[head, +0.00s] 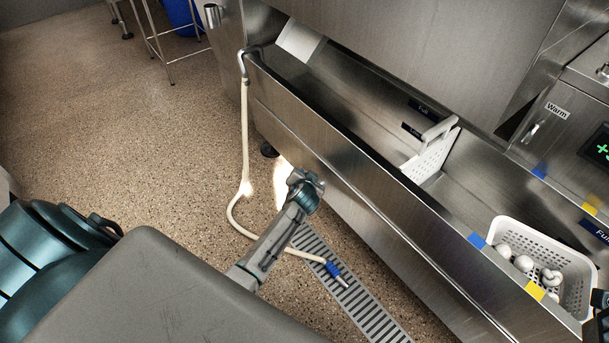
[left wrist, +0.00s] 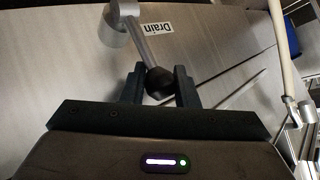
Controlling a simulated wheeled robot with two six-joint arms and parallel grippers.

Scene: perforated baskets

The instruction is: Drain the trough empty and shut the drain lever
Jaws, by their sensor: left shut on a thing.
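The steel trough (head: 300,118) runs diagonally across the head view. I cannot tell whether water is in it. The drain lever (left wrist: 146,45) shows in the left wrist view beside a "Drain" label, with a metal pivot and a black ball knob (left wrist: 159,82). My left gripper (left wrist: 159,88) is shut on the knob, a finger on each side. In the head view my left arm reaches the trough's front, and its fingers and the lever are hidden there. A dark part at the right edge may be my right arm; its fingers are not visible.
A pale hose (head: 245,130) hangs from the trough's far end, its blue nozzle (head: 333,268) over a floor grate (head: 350,290). A white perforated piece (head: 432,157) stands inside the trough. A white basket (head: 508,226) at right holds several white round items.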

